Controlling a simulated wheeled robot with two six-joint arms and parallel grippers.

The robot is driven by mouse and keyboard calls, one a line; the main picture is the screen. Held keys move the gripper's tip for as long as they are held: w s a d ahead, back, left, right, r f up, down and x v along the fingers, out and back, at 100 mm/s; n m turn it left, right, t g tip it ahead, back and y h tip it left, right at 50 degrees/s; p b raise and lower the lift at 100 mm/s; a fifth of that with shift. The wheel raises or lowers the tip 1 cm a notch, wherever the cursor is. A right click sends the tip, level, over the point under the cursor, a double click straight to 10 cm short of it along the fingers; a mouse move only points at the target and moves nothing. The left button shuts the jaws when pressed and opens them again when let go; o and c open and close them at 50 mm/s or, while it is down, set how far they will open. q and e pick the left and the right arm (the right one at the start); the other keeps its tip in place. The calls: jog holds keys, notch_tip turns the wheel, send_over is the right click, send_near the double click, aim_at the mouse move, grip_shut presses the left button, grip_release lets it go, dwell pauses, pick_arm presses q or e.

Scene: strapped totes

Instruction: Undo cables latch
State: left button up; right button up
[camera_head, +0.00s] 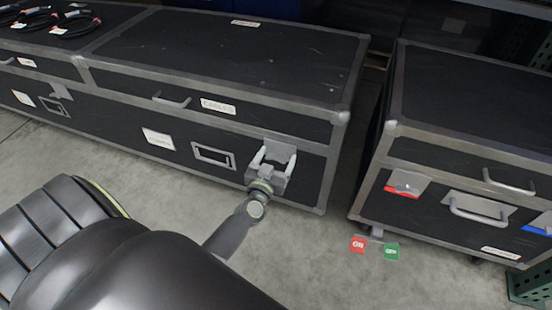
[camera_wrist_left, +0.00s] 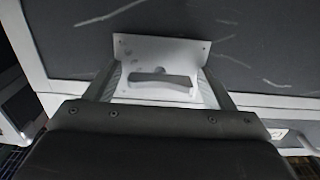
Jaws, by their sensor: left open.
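The cables case is a long black case (camera_head: 190,115) with grey metal edges and a white label (camera_head: 218,106) on its front. Its metal latch (camera_head: 279,150) is near the right end of the front face, at the lid seam. In the left wrist view the latch (camera_wrist_left: 160,65) is a pale plate with a raised crossbar. My left gripper (camera_head: 272,160) is at the latch, with its fingers open. In the wrist view its fingers (camera_wrist_left: 157,85) stand on either side of the crossbar. Whether they touch it I cannot tell. My right gripper is not in view.
Another black case (camera_head: 460,150) stands to the right across a narrow gap, with red and blue latches. Red and green tags (camera_head: 374,247) are near its lower front. Coiled cables (camera_head: 75,25) lie on a case at the far left. The concrete floor in front is clear.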

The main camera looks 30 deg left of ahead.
pick_arm(q)
jog(key=c, duration=1)
jog(key=shift+n, duration=0.3)
jog(key=n, duration=0.2)
jog(key=shift+n+p, duration=0.4)
jog(key=n, duration=0.5)
jog(key=shift+f, duration=0.1)
jog(key=n, duration=0.5)
jog(key=shift+s, duration=0.1)
jog(key=shift+n, duration=2.2)
